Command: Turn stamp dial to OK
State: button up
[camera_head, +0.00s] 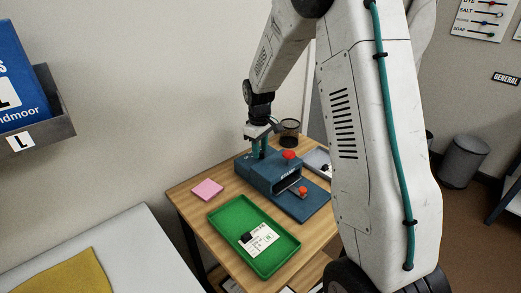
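The stamp machine (257,176) is a blue box with a dark front opening, standing on the wooden table. A red knob (289,155) is on its top, and a small orange-red part (303,190) is at its front right. My gripper (259,154) points down, its teal fingertips at the back left of the machine's top. The fingertips are too small to tell whether they are open or shut, or touching anything. No dial face or OK mark can be made out; the dial may be hidden by the fingers.
A green tray (223,223) with a white card (262,240) and a small black object lies in front of the machine. A pink pad (207,190) lies left. A dark mesh cup (289,130) stands behind. A grey tray (315,158) is partly hidden by my arm.

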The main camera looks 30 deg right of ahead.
notch_tip(320, 180, up, 7)
jog(key=shift+a, duration=0.15)
dwell(0.6)
jog(key=shift+m+g, duration=0.6)
jog(key=shift+m, duration=0.3)
jog(key=s, duration=0.2)
jog(key=s+a+f, duration=0.1)
jog(key=s, duration=0.1)
jog(key=s+a+r+m, duration=0.1)
jog(key=s+a+r, duration=0.2)
jog(key=s, duration=0.7)
jog(key=s+a+r+m+t, duration=0.1)
jog(key=s+a+r, duration=0.3)
jog(key=s, duration=0.7)
jog(key=s+a+r+t, duration=0.1)
jog(key=s+a+r, duration=0.3)
jog(key=s, duration=0.6)
jog(key=shift+s+a+r+m, duration=0.2)
jog(key=shift+r+m, duration=0.2)
jog(key=shift+r, duration=0.85)
jog(key=shift+d, duration=0.1)
